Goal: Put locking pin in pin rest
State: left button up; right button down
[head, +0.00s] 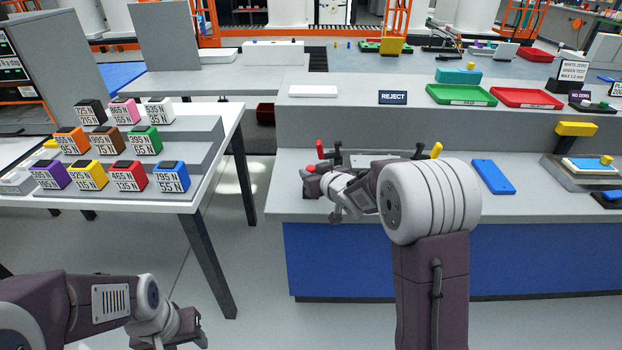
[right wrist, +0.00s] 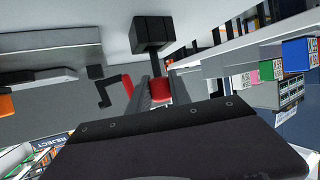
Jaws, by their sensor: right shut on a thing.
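My right gripper (head: 312,184) is at the left end of the grey bench. In the right wrist view its fingers (right wrist: 157,88) are shut on a small red piece (right wrist: 160,91), which looks like the head of the locking pin. A dark stem and black block (right wrist: 153,32) show beyond the fingertips; I cannot tell whether they join the red piece. The pin's lower part is hidden. I cannot make out the pin rest. My left gripper (head: 195,328) is low at the bottom left over the floor, away from the bench, and its jaws are unclear.
A black crank with a red handle (right wrist: 127,83) stands close beside my right fingers. A yellow knob (head: 436,150) and blue plate (head: 493,176) are farther right. Green (head: 461,94) and red (head: 527,98) trays sit on the upper shelf. Labelled weights stand on the left rack (head: 200,160).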

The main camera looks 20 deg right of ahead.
jog(key=shift+f, duration=0.2)
jog(key=c, duration=1.2)
grip_release()
